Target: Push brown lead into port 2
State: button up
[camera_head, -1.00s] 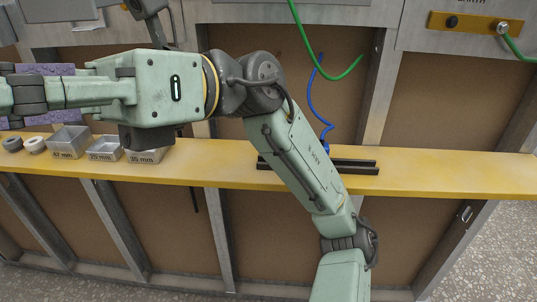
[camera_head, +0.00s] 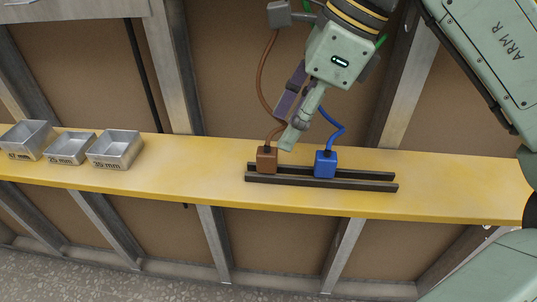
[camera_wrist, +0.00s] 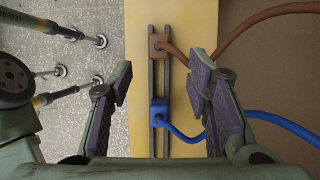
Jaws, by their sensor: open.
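The brown lead's square plug (camera_head: 266,160) sits upright at the left end of a pair of dark rails (camera_head: 350,184) on the yellow shelf. Its cable rises behind it to a grey box. The blue lead's plug (camera_head: 325,163) stands on the same rails to its right. My gripper (camera_head: 287,128) is above the rails, between the two plugs and close to the brown one. In the wrist view my gripper (camera_wrist: 160,76) is open and empty, its purple-padded fingers wide apart. There the brown plug (camera_wrist: 158,44) lies beyond the fingertips and the blue plug (camera_wrist: 159,112) nearer. No port number is readable.
Several open metal trays with mm labels, such as the 35 mm tray (camera_head: 115,150), stand on the left of the yellow shelf (camera_head: 195,175). The shelf between trays and rails is clear. Metal uprights and brown panels stand behind. The brown and blue cables loop near my gripper.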

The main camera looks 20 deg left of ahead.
aim_at(268, 151)
jog(key=x, duration=0.7)
jog(key=shift+s+a, duration=0.25)
jog(key=shift+a, duration=0.2)
jog(key=shift+c, duration=0.4)
grip_shut()
